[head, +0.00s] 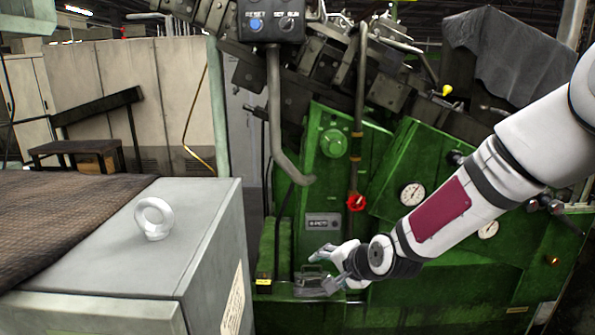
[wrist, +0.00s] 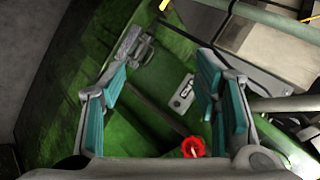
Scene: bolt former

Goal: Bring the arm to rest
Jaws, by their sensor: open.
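My gripper (head: 328,268) is at the end of my white arm, which reaches in from the right in the head view. It is in front of the green machine (head: 390,290). In the wrist view my gripper (wrist: 163,100) has its two teal-padded fingers spread wide apart, with nothing between them. Past the fingers, the green machine surface shows, with a small grey metal piece (wrist: 135,45) on it.
A red valve knob (head: 356,202) and pressure gauges (head: 412,193) are on the machine near my arm. A grey cabinet with a lifting eye (head: 153,218) stands at the left. A bench (head: 80,150) is behind it.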

